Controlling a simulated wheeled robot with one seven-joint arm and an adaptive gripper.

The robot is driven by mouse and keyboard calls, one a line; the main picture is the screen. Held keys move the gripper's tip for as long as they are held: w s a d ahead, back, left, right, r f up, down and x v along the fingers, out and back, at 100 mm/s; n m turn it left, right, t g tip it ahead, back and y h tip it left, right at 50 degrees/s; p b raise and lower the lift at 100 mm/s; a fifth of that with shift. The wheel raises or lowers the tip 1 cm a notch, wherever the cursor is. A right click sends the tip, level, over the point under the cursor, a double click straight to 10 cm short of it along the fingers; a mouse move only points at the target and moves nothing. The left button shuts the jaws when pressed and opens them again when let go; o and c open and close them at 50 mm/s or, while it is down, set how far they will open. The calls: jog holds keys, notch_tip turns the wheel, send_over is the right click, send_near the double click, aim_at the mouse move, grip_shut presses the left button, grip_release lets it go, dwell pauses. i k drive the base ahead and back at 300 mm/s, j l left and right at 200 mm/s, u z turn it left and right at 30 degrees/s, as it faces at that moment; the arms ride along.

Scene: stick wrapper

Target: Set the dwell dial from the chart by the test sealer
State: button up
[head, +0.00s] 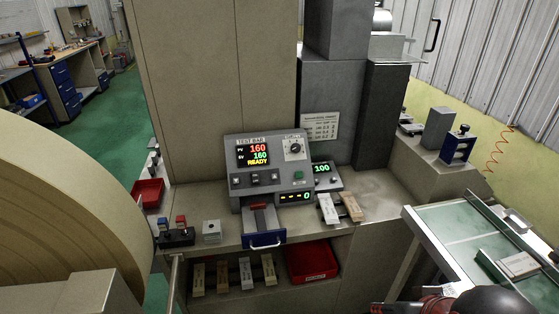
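The test sealer (268,167) is a grey console on the bench, labelled TEST BAR. Its screen (253,155) reads PV 160, SV 160 and READY. The dial (295,147) is a dark round knob at the panel's upper right; its setting is too small to read. The chart (321,127) is a pale printed sheet on the grey column right of the sealer; its figures are not legible. Dark and red parts, apparently of my arm, show at the bottom right edge, apart from the sealer. I cannot make out my gripper's fingers.
A small meter (322,169) reads 100. Pale sticks (329,209) lie beside it. Red bins (149,192) and a shelf with several sticks are nearby. A green-topped table (449,220) stands right; a large tan roll (60,190) fills the left.

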aim_at(295, 148)
jog(key=i+j, duration=0.1)
jog(key=i, duration=0.5)
jog(key=i+j, duration=0.1)
jog(key=i, duration=0.45)
